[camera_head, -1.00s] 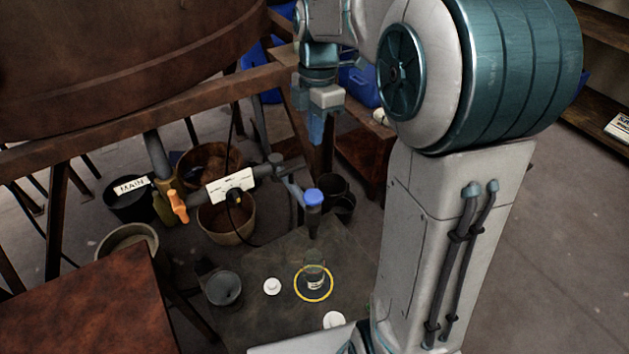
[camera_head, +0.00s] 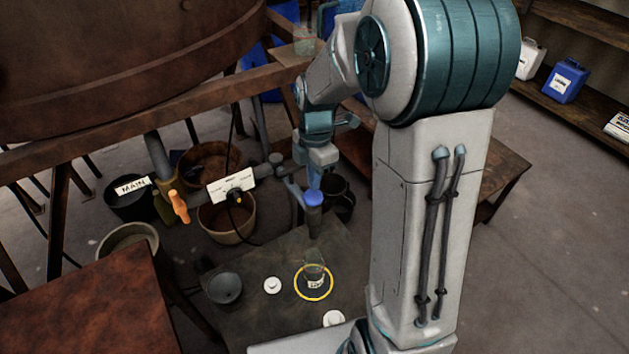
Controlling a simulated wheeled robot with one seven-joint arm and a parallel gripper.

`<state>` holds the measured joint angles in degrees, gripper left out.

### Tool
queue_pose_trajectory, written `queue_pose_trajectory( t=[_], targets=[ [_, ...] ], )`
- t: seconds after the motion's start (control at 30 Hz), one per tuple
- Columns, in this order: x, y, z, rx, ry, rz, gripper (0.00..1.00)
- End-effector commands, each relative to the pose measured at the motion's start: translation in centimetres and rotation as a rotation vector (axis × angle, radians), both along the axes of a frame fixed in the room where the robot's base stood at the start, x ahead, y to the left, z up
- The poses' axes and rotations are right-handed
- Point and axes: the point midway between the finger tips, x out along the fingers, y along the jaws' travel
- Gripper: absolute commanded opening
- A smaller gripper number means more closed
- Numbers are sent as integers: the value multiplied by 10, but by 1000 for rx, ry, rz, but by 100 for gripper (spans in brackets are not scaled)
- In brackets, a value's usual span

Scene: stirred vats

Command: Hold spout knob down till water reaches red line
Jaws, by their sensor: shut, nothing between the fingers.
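The spout's blue knob (camera_head: 314,197) sits on top of the grey spout (camera_head: 314,222) at the end of the pipe. My gripper (camera_head: 314,183) is shut and empty, pointing down with its fingertips right at the top of the knob; I cannot tell whether they touch or press it. A small clear jar (camera_head: 314,270) with a white label stands below the spout, inside a yellow ring on the dark table (camera_head: 262,318). The water level and red line are too small to make out.
An orange valve handle (camera_head: 178,206) and a white sign (camera_head: 231,185) are on the pipe to the left. A grey funnel-like cup (camera_head: 223,288) and two white lids (camera_head: 272,285) lie near the jar. The big vat (camera_head: 120,50) hangs at upper left.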

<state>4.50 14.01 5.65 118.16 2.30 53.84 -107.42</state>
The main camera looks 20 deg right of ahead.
Motion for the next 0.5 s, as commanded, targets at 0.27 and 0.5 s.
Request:
queue_pose_trajectory(
  t=[0.27,0.5],
  targets=[
    [-2,1,-18,0,0,0,0],
    [-2,1,-18,0,0,0,0]
  ],
)
